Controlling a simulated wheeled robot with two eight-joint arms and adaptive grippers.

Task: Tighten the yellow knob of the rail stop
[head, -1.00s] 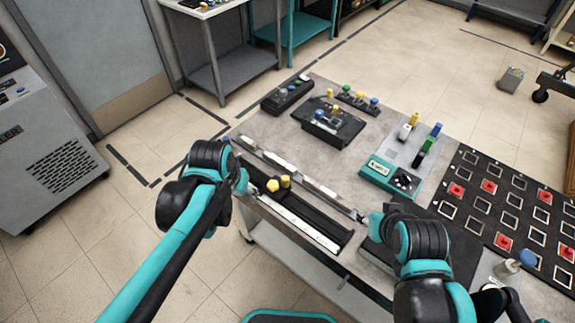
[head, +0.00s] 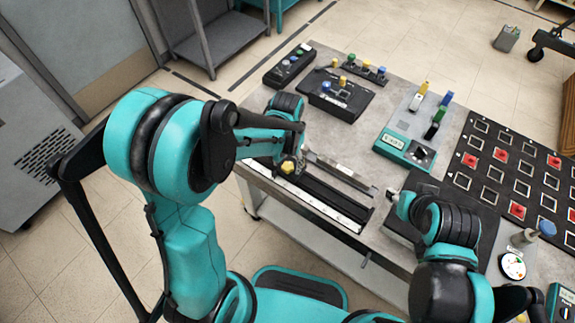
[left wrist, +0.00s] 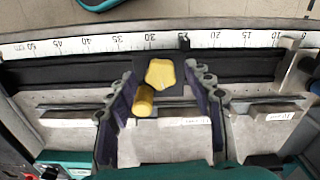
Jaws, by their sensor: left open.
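The yellow lobed knob (head: 288,167) is at the front edge of the table, on the black rail (head: 335,203). In the left wrist view the knob (left wrist: 160,74) sits on a dark block beside a shorter-looking yellow cylinder (left wrist: 144,101). My left gripper (head: 290,153) is over the rail stop. Its two dark fingers stand apart (left wrist: 160,90), one on each side of the knob and cylinder, and there is a gap to both. The cylinder is hidden in the head view. My right gripper (head: 393,195) is at the rail's right end; its jaws are unclear.
A white ruler (left wrist: 100,43) runs along the rail. A metal post (left wrist: 295,72) stands at its right end. Behind are a black box with coloured knobs (head: 335,98), a teal meter (head: 405,150) and a black grid board with red pieces (head: 500,154).

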